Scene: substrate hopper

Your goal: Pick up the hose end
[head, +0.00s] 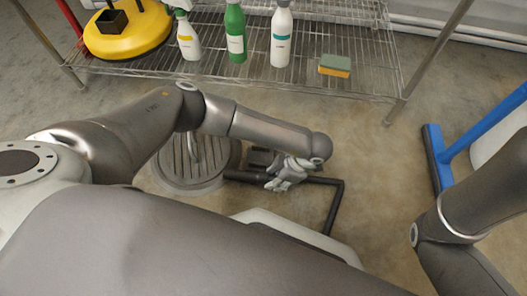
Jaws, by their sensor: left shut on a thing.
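A dark L-shaped tube (334,203), which looks like the hose end, runs from beside a round ribbed grey disc (175,168) to a bend on the right, then down towards me. My left gripper (279,178) is at the straight part of the tube, left of the bend, with its fingers closed around it. The fingers and wrist hide part of the tube. The lower end of the tube passes near a white rounded edge. My right arm shows at the right, but its gripper is out of view.
A blue squeegee-like tool (440,160) stands at the right. The concrete floor between tube and tool is clear.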

